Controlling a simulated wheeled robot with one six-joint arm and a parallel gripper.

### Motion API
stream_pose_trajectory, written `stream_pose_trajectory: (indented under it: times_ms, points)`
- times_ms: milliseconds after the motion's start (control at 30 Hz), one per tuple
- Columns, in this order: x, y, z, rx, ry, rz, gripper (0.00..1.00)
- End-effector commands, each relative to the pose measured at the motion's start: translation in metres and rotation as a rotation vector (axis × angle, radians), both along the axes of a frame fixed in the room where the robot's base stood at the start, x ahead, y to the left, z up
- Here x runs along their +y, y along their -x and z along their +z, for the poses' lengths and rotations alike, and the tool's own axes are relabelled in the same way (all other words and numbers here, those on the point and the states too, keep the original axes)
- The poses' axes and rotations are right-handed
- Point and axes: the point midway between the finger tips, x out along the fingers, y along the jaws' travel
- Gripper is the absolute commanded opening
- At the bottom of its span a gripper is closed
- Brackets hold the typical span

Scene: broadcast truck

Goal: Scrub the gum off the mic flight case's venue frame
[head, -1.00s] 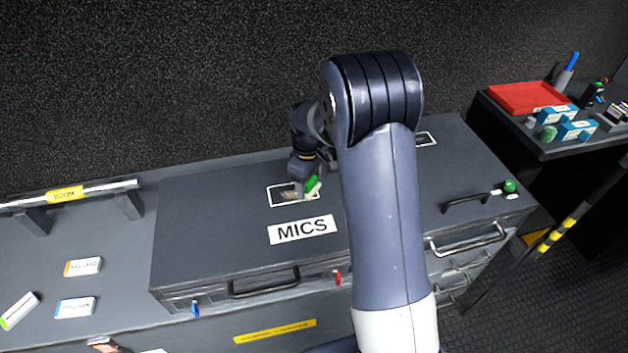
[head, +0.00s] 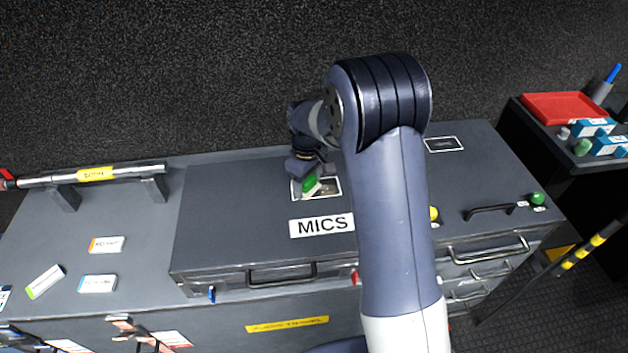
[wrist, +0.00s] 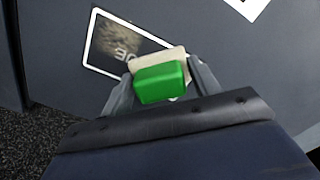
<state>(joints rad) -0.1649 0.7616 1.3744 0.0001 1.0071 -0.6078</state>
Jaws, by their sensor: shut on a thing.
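The mic flight case (head: 235,215) is a dark grey lidded case with a white MICS label (head: 322,225). The venue frame (head: 334,187) is a white-edged rectangle on its lid, behind the label. In the wrist view the frame (wrist: 91,38) holds a brownish smudge (wrist: 118,38) over part of its dark inside, with light characters partly showing. My gripper (head: 305,178) is shut on a green block with a pale pad (wrist: 161,84), likely a scrubber. The pad is over the frame's edge; contact is unclear. The block hides part of the frame.
A barred rail (head: 95,174) and small labelled boxes (head: 106,244) are at the left. A red tray (head: 565,107) stands on a side table at the right. A green knob (head: 537,198) is near the right end.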

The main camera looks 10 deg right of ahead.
Motion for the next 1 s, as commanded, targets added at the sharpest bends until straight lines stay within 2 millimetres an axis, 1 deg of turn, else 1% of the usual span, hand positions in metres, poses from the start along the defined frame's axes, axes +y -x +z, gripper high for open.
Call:
stream_pose_trajectory:
  times_ms: [167, 400, 533, 633, 767, 1000]
  points:
    - [0.011, 0.001, -0.001, 0.004, -0.001, 0.001, 0.4]
    - [0.032, 0.0, 0.002, 0.001, 0.0, 0.002, 0.4]
    - [0.039, 0.0, 0.002, 0.0, 0.0, 0.0, 0.4]
    - [0.039, 0.0, -0.002, 0.0, 0.0, -0.001, 0.4]
    - [0.036, 0.0, -0.001, -0.001, 0.001, -0.001, 0.4]
    - [0.017, 0.0, -0.003, 0.0, 0.001, -0.003, 0.4]
